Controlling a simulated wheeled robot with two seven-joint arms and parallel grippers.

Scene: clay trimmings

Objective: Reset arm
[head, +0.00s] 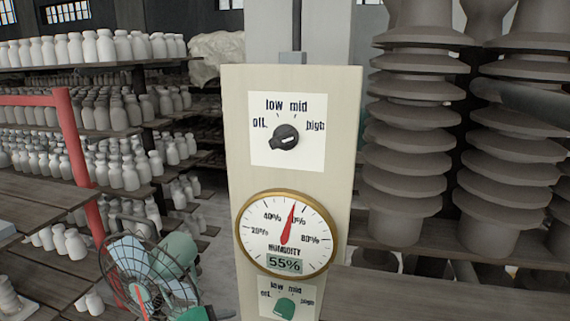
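Neither of my grippers shows in the head view, so their pose and opening are hidden. A cream control post (350,100) stands in the centre. Its upper white dial plate (262,153) is marked off, low, mid and high. The black knob (285,138) on it has a white mark that seems to point right, toward high. A round brass-rimmed humidity gauge (262,235) below reads 55% on its display, with a red needle just right of upright. A lower dial with a green knob (285,308) is partly cut off by the bottom edge.
A caged fan (135,270) with pale blue and green parts stands at lower left. Shelves of pale bottles (105,45) and a red frame post (78,150) fill the left. Stacked grey clay pieces (405,160) stand at right, behind a wooden surface (450,298).

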